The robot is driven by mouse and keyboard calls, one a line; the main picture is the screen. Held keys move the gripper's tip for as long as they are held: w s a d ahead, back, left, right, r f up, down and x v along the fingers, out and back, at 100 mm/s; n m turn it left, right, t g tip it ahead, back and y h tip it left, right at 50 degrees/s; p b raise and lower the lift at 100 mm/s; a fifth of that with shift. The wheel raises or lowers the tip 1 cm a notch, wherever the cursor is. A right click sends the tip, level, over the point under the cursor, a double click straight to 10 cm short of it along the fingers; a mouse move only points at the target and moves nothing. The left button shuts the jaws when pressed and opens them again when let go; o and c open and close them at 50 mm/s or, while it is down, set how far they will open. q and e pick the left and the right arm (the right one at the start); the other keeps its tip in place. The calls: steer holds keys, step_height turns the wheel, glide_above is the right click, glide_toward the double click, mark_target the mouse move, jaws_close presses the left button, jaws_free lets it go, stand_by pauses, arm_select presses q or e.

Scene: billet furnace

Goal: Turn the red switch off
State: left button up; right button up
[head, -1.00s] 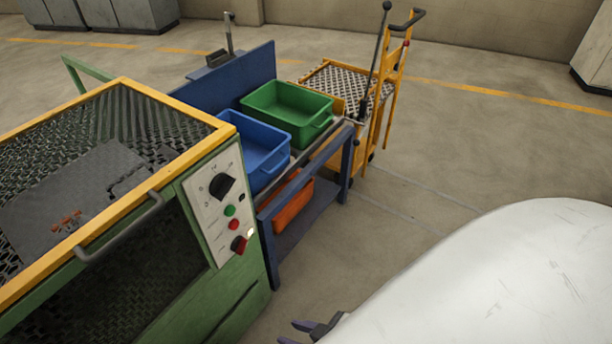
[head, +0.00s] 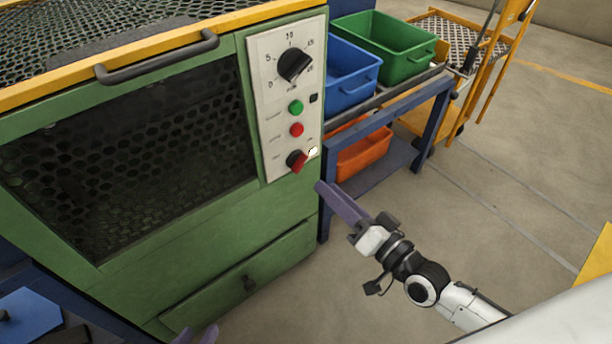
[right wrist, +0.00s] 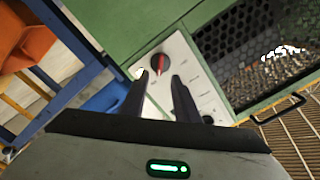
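The red switch (head: 297,160) is a rotary knob with a red grip, low on the white control panel (head: 270,67) of the green furnace. A small white lamp (head: 312,151) glows beside it. My right gripper (head: 322,188) is just below and right of the switch in the head view. In the right wrist view its fingers (right wrist: 158,80) are apart and empty. The red switch (right wrist: 160,63) appears beyond the fingertips, between them, and looks untouched. Only the purple fingertips of my left gripper (head: 196,336) show at the bottom edge, apart, away from the panel.
Above the switch are a red button (head: 296,130), a green button (head: 296,107) and a black dial (head: 294,65). The furnace door handle (head: 158,58) sticks out on the left. A blue rack with blue (head: 350,78), green (head: 385,45) and orange bins (head: 362,152) stands right of the furnace.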

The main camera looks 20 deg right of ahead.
mark_target(303, 166)
steer(key=b+x, duration=0.1)
steer(key=x, duration=0.8)
steer(key=shift+b, duration=0.3)
jaws_close()
